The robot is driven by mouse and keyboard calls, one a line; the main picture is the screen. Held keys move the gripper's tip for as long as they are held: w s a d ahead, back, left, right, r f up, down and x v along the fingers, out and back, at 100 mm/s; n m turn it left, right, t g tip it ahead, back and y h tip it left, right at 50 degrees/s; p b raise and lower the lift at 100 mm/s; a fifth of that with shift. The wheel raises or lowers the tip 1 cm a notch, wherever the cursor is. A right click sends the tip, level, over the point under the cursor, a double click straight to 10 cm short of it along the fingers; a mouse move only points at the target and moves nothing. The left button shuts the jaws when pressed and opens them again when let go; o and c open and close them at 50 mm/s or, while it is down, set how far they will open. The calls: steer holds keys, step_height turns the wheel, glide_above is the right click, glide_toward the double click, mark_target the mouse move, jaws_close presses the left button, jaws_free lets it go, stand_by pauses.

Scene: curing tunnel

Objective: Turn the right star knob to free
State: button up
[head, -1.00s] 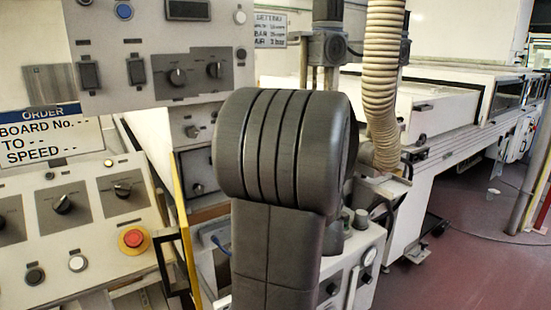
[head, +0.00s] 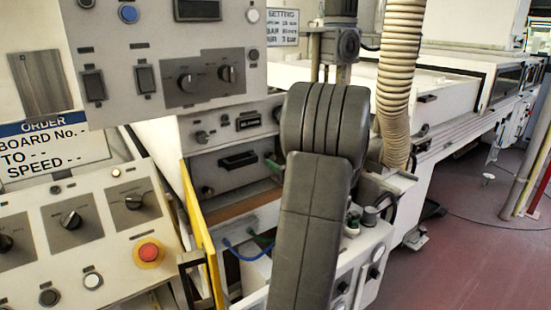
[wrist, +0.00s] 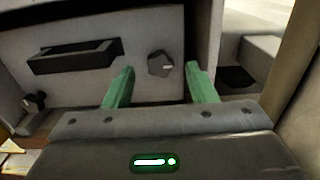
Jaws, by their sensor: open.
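In the wrist view a dark star knob (wrist: 160,64) sits on the right part of a pale panel face (wrist: 140,90). Its small white mark points right. The two green fingers of my gripper (wrist: 158,72) are open, one to each side of the knob in the picture. The knob appears beyond the fingertips, and I see no contact. In the head view the panel (head: 215,172) shows left of my arm, which hides its right part and this knob. A bit of green finger shows beside my arm.
A black recessed handle (wrist: 75,57) is left of the knob, with a small dark knob (wrist: 35,101) lower left. In the head view a yellow upright edge (head: 203,240) and a console with a red emergency button (head: 149,252) stand left. A ribbed hose (head: 400,80) hangs right.

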mark_target(270, 157)
steer(key=shift+x, duration=1.45)
steer(key=shift+c, duration=0.3)
steer(key=c, duration=0.9)
steer(key=shift+f+n+b, duration=0.15)
steer(key=shift+n+b, duration=0.15)
steer(key=shift+b, duration=0.2)
steer(key=n+b, duration=0.8)
steer(key=b, duration=0.3)
steer(key=n+b, duration=0.9)
steer(key=b, duration=0.3)
steer(key=shift+s+a+f, duration=0.2)
steer(key=shift+n, duration=0.3)
